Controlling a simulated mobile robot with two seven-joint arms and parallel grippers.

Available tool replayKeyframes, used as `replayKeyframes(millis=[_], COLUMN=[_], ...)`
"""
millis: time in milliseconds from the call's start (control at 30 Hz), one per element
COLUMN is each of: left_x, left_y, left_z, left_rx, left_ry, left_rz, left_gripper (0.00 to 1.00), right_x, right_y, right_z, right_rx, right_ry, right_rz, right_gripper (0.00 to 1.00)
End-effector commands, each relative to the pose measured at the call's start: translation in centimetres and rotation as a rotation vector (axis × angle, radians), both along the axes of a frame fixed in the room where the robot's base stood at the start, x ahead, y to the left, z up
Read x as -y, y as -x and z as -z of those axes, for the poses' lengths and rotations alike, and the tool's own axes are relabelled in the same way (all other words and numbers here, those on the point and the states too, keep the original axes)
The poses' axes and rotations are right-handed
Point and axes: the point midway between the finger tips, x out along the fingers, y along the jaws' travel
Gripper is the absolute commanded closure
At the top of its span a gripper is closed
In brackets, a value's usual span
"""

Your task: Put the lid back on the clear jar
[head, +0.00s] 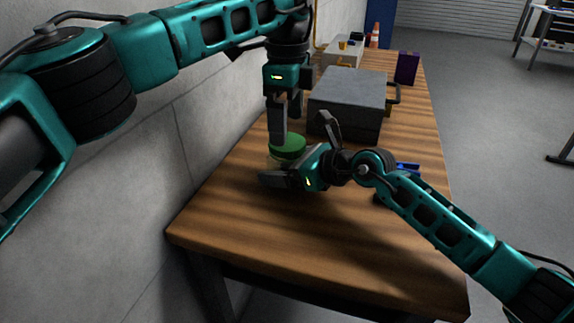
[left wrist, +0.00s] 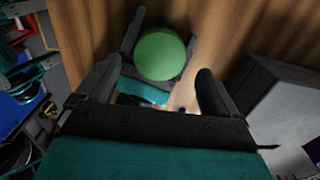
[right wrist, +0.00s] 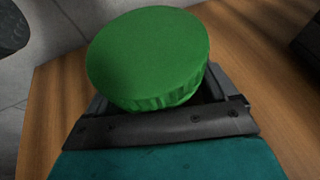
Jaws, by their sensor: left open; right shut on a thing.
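The green lid (head: 288,147) is a round disc with a ribbed rim. It sits over the clear jar (head: 272,158), of which only a pale sliver shows below the lid. My right gripper (head: 285,168) is low over the table and shut around the jar, beneath the lid (right wrist: 150,55). The lid looks on top of the jar, but I cannot tell whether it is fully seated. My left gripper (head: 287,127) is open and points down just above the lid. In the left wrist view the lid (left wrist: 160,54) lies beyond its spread, empty fingers.
A grey box (head: 345,100) with a handle stands behind the grippers on the wooden table (head: 300,232). A blue item (head: 407,167) lies partly behind my right arm. A purple box (head: 406,68) stands farther back. The wall runs along the left; the table's front is clear.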

Motion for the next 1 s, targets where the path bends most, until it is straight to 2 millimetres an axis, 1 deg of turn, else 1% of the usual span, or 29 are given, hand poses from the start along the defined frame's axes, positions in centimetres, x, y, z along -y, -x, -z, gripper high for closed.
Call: replayKeyframes(millis=[33, 100, 300, 633, 1000], left_x=[-0.1, -0.1, 0.0, 0.0, 0.0], left_y=[0.1, 0.0, 0.0, 0.0, 0.0], left_z=[0.9, 1.9, 3.5, 3.7, 3.7], left_rx=[-0.003, -0.003, -0.001, 0.0, 0.0], left_ry=[-0.001, -0.001, 0.0, 0.0, 0.0], left_rz=[0.0, -0.001, 0.0, 0.0, 0.0], left_gripper=[0.06, 0.06, 0.06, 0.06, 0.41], right_x=[0.0, 0.0, 0.0, 0.0, 0.0], right_y=[0.0, 0.0, 0.0, 0.0, 0.0], right_z=[0.0, 0.0, 0.0, 0.0, 0.0], right_rx=[0.001, 0.001, 0.001, 0.001, -0.001], right_ry=[0.001, 0.001, 0.001, 0.001, 0.001], right_rz=[0.001, 0.001, 0.001, 0.0, 0.0], right_gripper=[0.99, 0.99, 0.99, 0.99, 0.99])
